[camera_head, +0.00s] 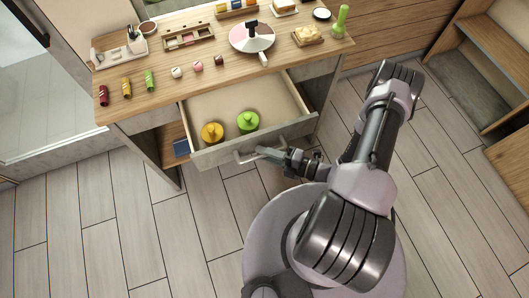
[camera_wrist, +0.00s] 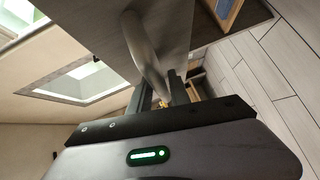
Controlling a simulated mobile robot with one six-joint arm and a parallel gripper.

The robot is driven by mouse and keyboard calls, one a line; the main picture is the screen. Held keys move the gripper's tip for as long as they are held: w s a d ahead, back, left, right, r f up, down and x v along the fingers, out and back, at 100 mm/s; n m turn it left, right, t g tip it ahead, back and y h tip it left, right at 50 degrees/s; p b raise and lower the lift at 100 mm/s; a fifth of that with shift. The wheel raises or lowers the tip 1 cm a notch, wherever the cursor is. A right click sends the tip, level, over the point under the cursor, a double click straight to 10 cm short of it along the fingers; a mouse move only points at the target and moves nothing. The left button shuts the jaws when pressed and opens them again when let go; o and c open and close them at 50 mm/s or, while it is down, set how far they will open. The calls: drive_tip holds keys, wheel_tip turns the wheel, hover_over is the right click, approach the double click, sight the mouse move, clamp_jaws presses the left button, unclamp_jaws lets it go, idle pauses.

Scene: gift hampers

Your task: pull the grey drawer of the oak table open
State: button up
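The oak table (camera_head: 165,62) has its grey drawer (camera_head: 222,151) pulled well out towards me, with its inside showing. A yellow knobbed object (camera_head: 212,132) and a green one (camera_head: 248,122) sit inside near the drawer front. A pale bar handle (camera_head: 243,159) is on the drawer front; it also shows in the wrist view (camera_wrist: 146,52), running down between the fingers. My gripper (camera_head: 266,152) is at this handle and appears shut on it. The fingers hide part of the bar.
On the tabletop are several coloured rolls, small cubes, a tray with a cup, a wooden rack (camera_head: 188,36), a pink-and-white round thing (camera_head: 252,38) and a green bottle (camera_head: 340,20). A blue item (camera_head: 181,148) is in the shelf below. The plank floor (camera_head: 120,225) at left is clear.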

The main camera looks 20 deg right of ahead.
drive_tip(key=shift+o, duration=0.9)
drive_tip(key=shift+s+d+r, duration=0.1)
drive_tip(key=shift+s+d, duration=0.1)
drive_tip(key=shift+d, duration=0.05)
drive_tip(key=p+v, duration=0.2)
drive_tip(key=v, duration=1.4)
drive_tip(key=shift+s+d+p, duration=0.2)
drive_tip(key=shift+s+p, duration=0.15)
drive_tip(key=shift+r, duration=0.1)
